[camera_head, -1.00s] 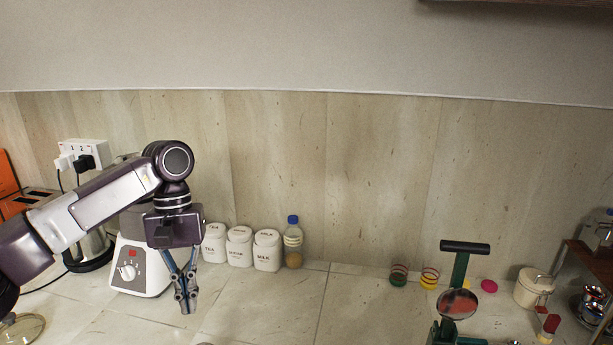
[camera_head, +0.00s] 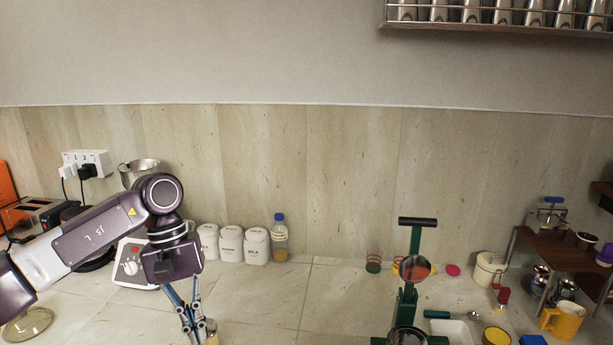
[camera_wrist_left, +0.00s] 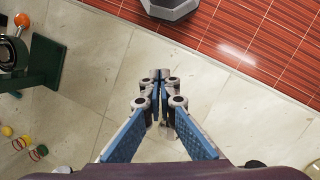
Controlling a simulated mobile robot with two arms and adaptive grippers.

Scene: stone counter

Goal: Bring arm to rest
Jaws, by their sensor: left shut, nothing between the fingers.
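My left gripper (camera_head: 192,325) hangs fingers-down over the counter (camera_head: 265,310) near the lower edge of the head view. Its arm comes in from the left. In the left wrist view its fingers (camera_wrist_left: 160,78) meet at the tips with nothing held between them. The bare counter shows around the fingertips. A small yellowish thing (camera_head: 212,338) shows right beside the fingers in the head view; whether they touch cannot be told. My right gripper is not in view.
A white appliance (camera_head: 132,265) stands partly behind my left arm. White canisters (camera_head: 230,243) and a blue-capped bottle (camera_head: 280,240) stand by the wall. A green press (camera_head: 408,290) stands to the right, near a wooden shelf (camera_head: 560,250). The middle counter is clear.

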